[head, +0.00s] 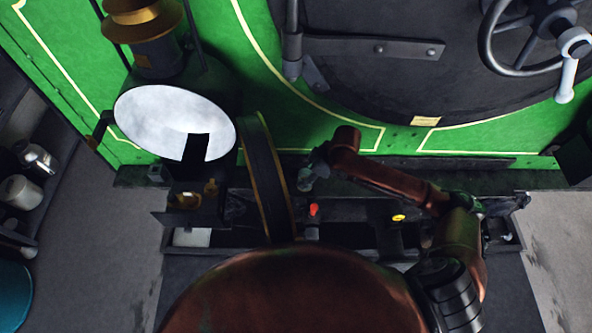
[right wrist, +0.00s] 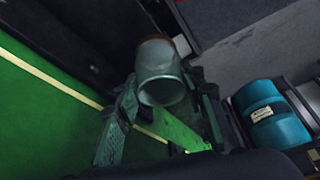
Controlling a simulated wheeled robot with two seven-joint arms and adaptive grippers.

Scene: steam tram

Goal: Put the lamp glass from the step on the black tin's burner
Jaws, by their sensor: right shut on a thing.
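My right gripper (head: 313,171) is beside the dark door of the big lamp, above the step. In the right wrist view its fingers (right wrist: 165,112) are shut on the lamp glass (right wrist: 162,78), a clear greyish cylinder with its round open end facing the camera. In the head view the glass is small and hard to make out among the fingers. A brass ring (head: 185,200) under the lamp's white reflector looks like the burner. The black tin beneath it merges with the dark surroundings. My left gripper is not in view.
The big lamp (head: 175,122) stands left of my gripper, its gold-rimmed door (head: 268,175) swung open between gripper and brass ring. Red and yellow small things (head: 398,217) are on the step. A teal drum (right wrist: 268,112) and shelf are to the left. A handwheel (head: 525,38) is upper right.

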